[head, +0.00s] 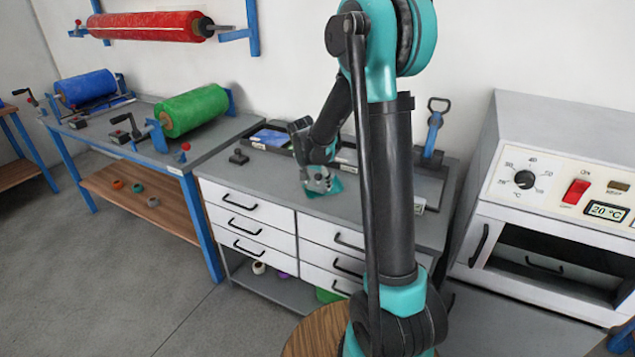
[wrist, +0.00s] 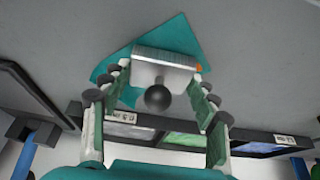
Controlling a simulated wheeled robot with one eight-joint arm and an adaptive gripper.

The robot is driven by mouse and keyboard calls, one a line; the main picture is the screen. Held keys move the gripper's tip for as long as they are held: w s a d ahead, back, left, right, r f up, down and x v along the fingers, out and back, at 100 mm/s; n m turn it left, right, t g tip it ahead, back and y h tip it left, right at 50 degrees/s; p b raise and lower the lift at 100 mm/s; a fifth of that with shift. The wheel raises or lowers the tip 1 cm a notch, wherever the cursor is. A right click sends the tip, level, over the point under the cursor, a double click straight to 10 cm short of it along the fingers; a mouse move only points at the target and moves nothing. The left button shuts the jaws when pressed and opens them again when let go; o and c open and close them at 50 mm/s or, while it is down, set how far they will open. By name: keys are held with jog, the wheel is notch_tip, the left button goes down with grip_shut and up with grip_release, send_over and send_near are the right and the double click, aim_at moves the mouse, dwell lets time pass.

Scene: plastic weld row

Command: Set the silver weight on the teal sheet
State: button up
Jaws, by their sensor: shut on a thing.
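The silver weight (wrist: 165,64), a pale block with a round black knob, is between the fingers of my gripper (wrist: 158,82) in the wrist view. My gripper is shut on it. The teal sheet (wrist: 185,34) lies on the grey bench top, and the weight is over it in this view. I cannot tell whether the weight touches the sheet. In the head view my gripper (head: 319,184) is low over the bench, with a corner of the teal sheet (head: 336,186) showing beside it. The weight is mostly hidden there by the gripper.
The grey bench (head: 262,195) has white drawers. A tray of coloured packs (head: 270,138) lines its back, and a small dark block (head: 238,156) sits left. A blue-handled tool (head: 434,130) stands right. A green roll (head: 194,110) is on the left table; a white oven (head: 560,170) stands right.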

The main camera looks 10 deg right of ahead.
jog(key=shift+f, duration=0.1)
jog(key=o, duration=1.8)
jog(key=shift+c, duration=0.2)
jog(key=v, duration=1.2)
jog(key=s+d+f+n+y, duration=0.1)
jog(key=s+f, duration=0.3)
jog(key=s, duration=0.4)
jog(key=s+d+f+n+y, duration=0.1)
jog(key=s+d+f+n, duration=0.2)
jog(key=s, duration=0.6)
jog(key=s+d+f+n, duration=0.3)
jog(key=s+f, duration=0.2)
jog(key=s, duration=0.4)
jog(key=shift+y, duration=0.4)
jog(key=shift+r, duration=0.1)
